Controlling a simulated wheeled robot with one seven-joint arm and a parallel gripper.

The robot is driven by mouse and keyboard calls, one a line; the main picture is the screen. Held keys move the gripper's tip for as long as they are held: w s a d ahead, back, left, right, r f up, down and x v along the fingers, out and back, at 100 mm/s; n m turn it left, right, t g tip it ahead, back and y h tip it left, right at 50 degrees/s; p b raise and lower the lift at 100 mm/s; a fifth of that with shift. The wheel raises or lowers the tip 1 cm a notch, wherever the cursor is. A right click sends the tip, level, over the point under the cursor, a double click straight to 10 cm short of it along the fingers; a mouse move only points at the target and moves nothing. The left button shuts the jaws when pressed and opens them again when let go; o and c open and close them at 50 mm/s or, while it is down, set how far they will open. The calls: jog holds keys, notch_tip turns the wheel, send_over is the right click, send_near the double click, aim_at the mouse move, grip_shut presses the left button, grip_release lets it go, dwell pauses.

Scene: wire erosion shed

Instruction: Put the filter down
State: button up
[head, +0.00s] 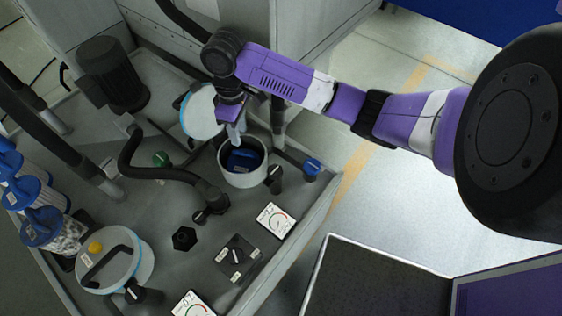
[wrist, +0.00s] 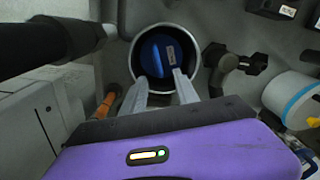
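The filter, with a blue top, a raised blue grip bar and a small pale label, sits inside a round, open grey housing (head: 243,180). The filter (head: 243,160) shows from above, and its lower body is hidden by the housing wall. In the wrist view the filter (wrist: 158,50) is below the rim of the housing (wrist: 190,32). My gripper (head: 236,135) points down into the housing mouth. In the wrist view the fingers of my gripper (wrist: 160,76) stand apart near the filter's grip bar. I see no clear grip on it.
A white lid with a blue edge (head: 198,112) stands behind the housing. A second round lidded housing (head: 140,270) is at front left. Several blue-capped filters (head: 42,225) stand at far left. Black hose (head: 150,172), valves and gauges (head: 275,220) surround the housing. Open floor lies right.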

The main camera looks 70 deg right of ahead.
jog(key=w+a+r+t+y, duration=0.1)
jog(key=w+a+t, duration=0.1)
jog(key=w+a, duration=0.35)
jog(key=w+a+t+y, duration=0.2)
jog(key=a, duration=0.7)
jog(key=w+a+r+t+y, duration=0.1)
jog(key=w+a+t, duration=0.15)
jog(key=a, duration=0.45)
jog(key=a+r+m+t+y, duration=0.1)
jog(key=a+r+m+t, duration=0.25)
jog(key=a, duration=0.85)
jog(key=s+d+f+m+t+h, duration=0.1)
jog(key=s+t+h, duration=0.1)
jog(key=s, duration=0.8)
jog(key=s+d+f+m+t+h, duration=0.2)
jog(key=s, duration=0.8)
jog(key=s+d+r+n, duration=0.2)
jog(key=s+d+r, duration=0.2)
jog(key=s, duration=0.3)
jog(key=s+d+r+n+h, duration=0.1)
jog(key=s+d+r+n, duration=0.2)
jog(key=s, duration=0.5)
jog(key=shift+s+d+r+t, duration=0.15)
jog(key=shift+d+r+t, duration=0.25)
jog(key=shift+d+r, duration=0.35)
